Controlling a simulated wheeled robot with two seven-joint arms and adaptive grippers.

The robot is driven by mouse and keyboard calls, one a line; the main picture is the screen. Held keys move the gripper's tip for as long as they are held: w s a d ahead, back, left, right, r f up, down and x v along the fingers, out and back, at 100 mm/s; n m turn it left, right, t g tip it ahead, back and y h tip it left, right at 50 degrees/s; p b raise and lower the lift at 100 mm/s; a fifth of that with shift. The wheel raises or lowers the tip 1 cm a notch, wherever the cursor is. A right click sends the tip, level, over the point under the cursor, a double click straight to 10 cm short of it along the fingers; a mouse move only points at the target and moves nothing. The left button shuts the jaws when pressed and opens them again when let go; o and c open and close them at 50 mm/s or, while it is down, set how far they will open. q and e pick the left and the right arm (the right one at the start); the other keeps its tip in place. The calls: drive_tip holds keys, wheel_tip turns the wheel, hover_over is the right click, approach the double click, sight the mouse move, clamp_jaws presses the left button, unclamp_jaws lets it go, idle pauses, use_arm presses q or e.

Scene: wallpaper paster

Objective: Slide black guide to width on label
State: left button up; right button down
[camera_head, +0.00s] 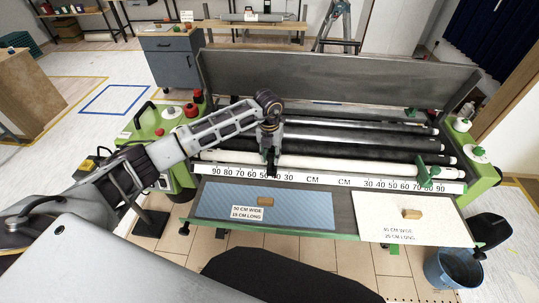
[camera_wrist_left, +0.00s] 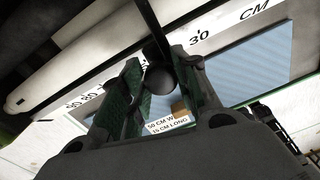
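The black guide (camera_head: 272,162) stands at the white width scale (camera_head: 312,181), covering the marks between about 60 and 30 on its left half. My left gripper (camera_head: 270,145) reaches down over it from above. In the left wrist view the guide's dark rod and round knob (camera_wrist_left: 159,78) sit between the two green-grey fingers, which appear closed about it; exact contact is hard to see. The label (camera_head: 248,211) on the blue patterned sheet (camera_head: 305,211) reads 50 CM WIDE, 15 CM LONG. My right gripper is not in view.
Black and white rollers (camera_head: 340,135) lie behind the scale. A green guide (camera_head: 428,173) stands at the scale's right end. A white sheet (camera_head: 385,227) with a wooden block (camera_head: 411,214) lies at right; another block (camera_head: 265,201) lies on the blue sheet.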

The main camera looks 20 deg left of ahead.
use_arm(q)
drive_tip(key=o, duration=0.5)
drive_tip(key=shift+c, duration=0.2)
wheel_tip(320, 180, up, 12)
drive_tip(key=shift+a, duration=0.3)
idle(0.3)
idle(0.5)
